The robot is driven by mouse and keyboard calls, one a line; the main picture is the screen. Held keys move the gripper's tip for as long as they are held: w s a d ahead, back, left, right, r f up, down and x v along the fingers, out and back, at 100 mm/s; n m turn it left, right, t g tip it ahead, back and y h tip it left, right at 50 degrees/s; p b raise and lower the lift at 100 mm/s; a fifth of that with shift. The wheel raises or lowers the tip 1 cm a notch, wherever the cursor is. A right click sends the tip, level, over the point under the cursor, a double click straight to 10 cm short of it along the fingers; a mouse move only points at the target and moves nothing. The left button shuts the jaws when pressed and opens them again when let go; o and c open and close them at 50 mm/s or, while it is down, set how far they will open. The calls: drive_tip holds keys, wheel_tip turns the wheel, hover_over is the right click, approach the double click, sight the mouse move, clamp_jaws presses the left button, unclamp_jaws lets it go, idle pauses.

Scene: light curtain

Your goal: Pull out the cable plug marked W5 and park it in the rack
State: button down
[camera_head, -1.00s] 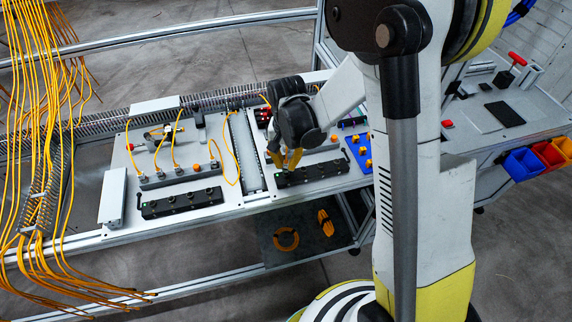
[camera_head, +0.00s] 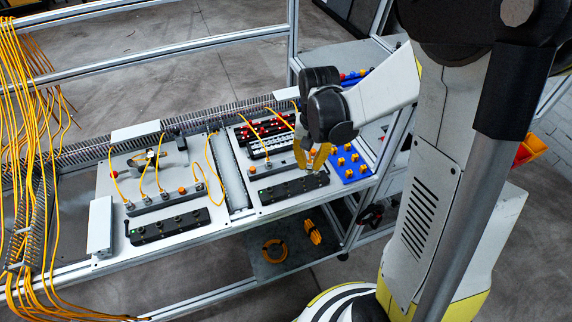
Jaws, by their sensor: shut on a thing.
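My gripper (camera_head: 311,163) is at the right panel, with its yellow fingers pointing down. It is shut on a cable plug that is mostly hidden by the fingers; I cannot read any W5 mark. The fingers appear over the right half of the grey socket strip (camera_head: 268,170), just behind the black rack (camera_head: 290,189). Whether the plug is in a socket or clear of it cannot be told. Yellow cables (camera_head: 252,133) run down from the back to this panel.
The left panel has its own grey socket strip with plugged yellow cables (camera_head: 140,180) and a black rack (camera_head: 168,226). A blue tray (camera_head: 349,174) with yellow pieces lies right of my gripper. Yellow cables (camera_head: 30,130) hang at the far left.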

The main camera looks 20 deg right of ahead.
idle(0.3)
drive_tip(key=w+a+f+b, duration=0.1)
drive_tip(key=w+b, duration=0.1)
drive_tip(key=w, duration=0.5)
drive_tip(key=shift+f, duration=0.4)
drive_tip(key=shift+w, duration=0.1)
drive_tip(key=w+a+f+b, duration=0.1)
drive_tip(key=w+b, duration=0.1)
drive_tip(key=w, duration=0.5)
drive_tip(key=shift+f, duration=0.4)
drive_tip(key=shift+w+a+f, duration=0.1)
drive_tip(key=shift+f, duration=0.05)
drive_tip(key=shift+f+b, duration=2.3)
drive_tip(key=shift+f, duration=0.65)
drive_tip(key=shift+f+b, duration=0.95)
drive_tip(key=shift+f, duration=0.1)
idle(1.2)
